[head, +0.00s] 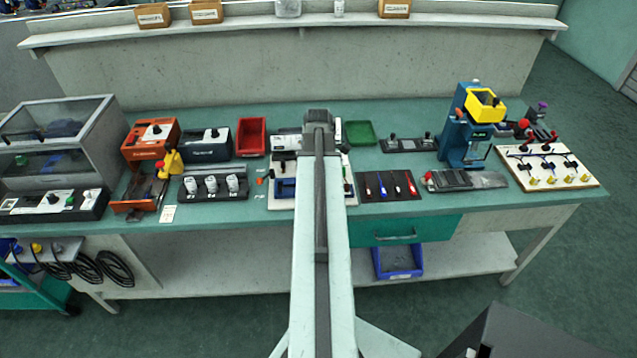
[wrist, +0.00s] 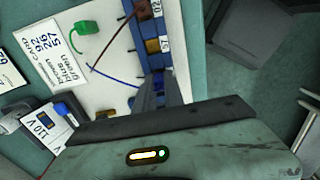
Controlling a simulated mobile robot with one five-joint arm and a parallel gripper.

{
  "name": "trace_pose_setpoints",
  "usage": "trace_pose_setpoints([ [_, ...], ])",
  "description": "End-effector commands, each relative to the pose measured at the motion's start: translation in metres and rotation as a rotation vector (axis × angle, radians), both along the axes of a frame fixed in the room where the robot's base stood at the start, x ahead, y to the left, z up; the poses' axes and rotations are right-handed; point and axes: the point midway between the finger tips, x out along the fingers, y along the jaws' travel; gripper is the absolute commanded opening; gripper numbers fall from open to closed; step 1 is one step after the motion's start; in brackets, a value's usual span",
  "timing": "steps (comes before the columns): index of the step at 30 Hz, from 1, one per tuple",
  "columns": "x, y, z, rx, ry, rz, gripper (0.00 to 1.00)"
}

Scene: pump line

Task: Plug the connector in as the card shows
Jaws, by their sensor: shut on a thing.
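A white board (wrist: 112,97) carries a printed card (wrist: 57,58), turned sideways, with words that look like "blue" and "green". A blue rail with sockets (wrist: 148,29) and number labels runs along the board's edge. One label seems to read 57, with an orange-brown part (wrist: 152,46) beside it. A green connector (wrist: 90,40) lies loose on the board. A blue wire (wrist: 113,77) leads to my gripper (wrist: 158,85), which is shut by the rail. The held piece, probably a blue connector, is mostly hidden by the jaws. In the head view my arm covers the board's middle.
A box marked 110V (wrist: 40,124) stands beside the board. A brown wire (wrist: 106,48) crosses toward the rail. In the head view a rack with screwdrivers (head: 388,187) is right of the board, and a black three-switch unit (head: 213,186) is left.

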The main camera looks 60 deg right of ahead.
Motion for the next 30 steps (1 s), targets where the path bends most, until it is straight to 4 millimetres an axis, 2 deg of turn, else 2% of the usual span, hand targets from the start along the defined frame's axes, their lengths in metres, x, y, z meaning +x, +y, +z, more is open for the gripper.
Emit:
trace_pose_setpoints([
  [28,-0.0007,0.0005,-0.0055,0.002,0.001,-0.001,0.0],
  [29,-0.0007,0.0005,-0.0055,0.002,0.001,-0.001,0.19],
  [30,-0.0008,0.0006,-0.0055,0.002,0.001,-0.001,0.22],
])
